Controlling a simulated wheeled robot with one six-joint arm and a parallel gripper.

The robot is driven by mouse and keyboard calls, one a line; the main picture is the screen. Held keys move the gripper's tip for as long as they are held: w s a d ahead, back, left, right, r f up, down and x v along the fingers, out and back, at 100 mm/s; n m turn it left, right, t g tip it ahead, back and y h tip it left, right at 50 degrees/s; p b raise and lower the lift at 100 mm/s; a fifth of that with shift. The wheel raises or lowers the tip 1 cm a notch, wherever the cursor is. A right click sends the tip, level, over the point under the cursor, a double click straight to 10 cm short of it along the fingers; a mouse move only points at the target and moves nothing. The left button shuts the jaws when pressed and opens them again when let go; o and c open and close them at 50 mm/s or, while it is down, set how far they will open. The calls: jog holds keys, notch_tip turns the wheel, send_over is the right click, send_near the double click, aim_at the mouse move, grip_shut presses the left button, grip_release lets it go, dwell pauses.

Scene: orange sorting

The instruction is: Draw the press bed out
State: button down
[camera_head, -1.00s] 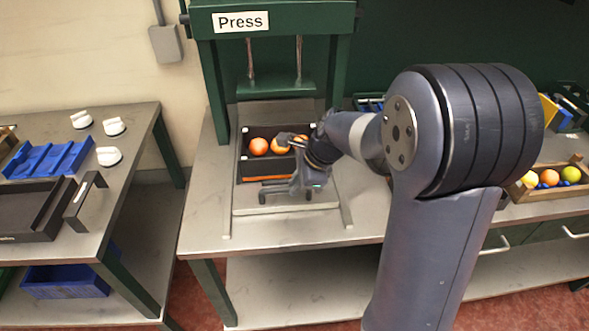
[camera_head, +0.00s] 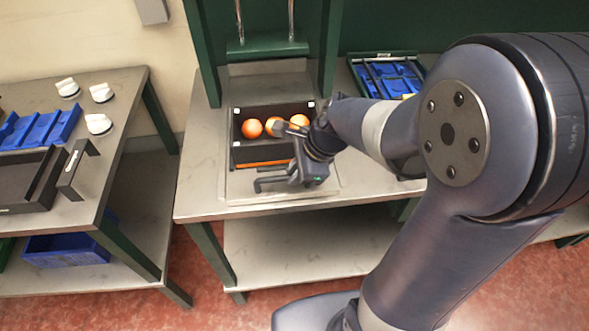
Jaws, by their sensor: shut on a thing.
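The press bed (camera_head: 236,190) is a pale flat plate on the bench below the green press. A black box (camera_head: 236,157) with an orange stripe on its front sits on it and holds three oranges (camera_head: 252,129), the middle one partly covered by my gripper. The bed has a dark handle (camera_head: 268,183) at its front. My gripper (camera_head: 286,180) is low at the front right of the box, shut on the handle. My wrist hides part of the bed's right side, and the exact finger contact is hard to see.
The green press frame (camera_head: 205,60) stands behind the bed, its plate (camera_head: 268,46) raised. A blue tray (camera_head: 385,72) lies on the bench to the right. A side table at left carries white knobs (camera_head: 98,124) and a black tray (camera_head: 30,180). The bench's front left is bare.

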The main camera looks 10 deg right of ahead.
jog(key=c, duration=1.4)
grip_release()
jog(key=shift+s, duration=0.3)
jog(key=shift+d+r, duration=0.2)
jog(key=shift+r, duration=0.35)
jog(key=v, duration=0.9)
jog(key=shift+d+r, duration=0.15)
jog(key=shift+r, duration=0.1)
jog(key=shift+s, duration=0.1)
jog(key=x, duration=1.1)
jog(key=shift+w+r, duration=0.1)
jog(key=shift+w, duration=0.35)
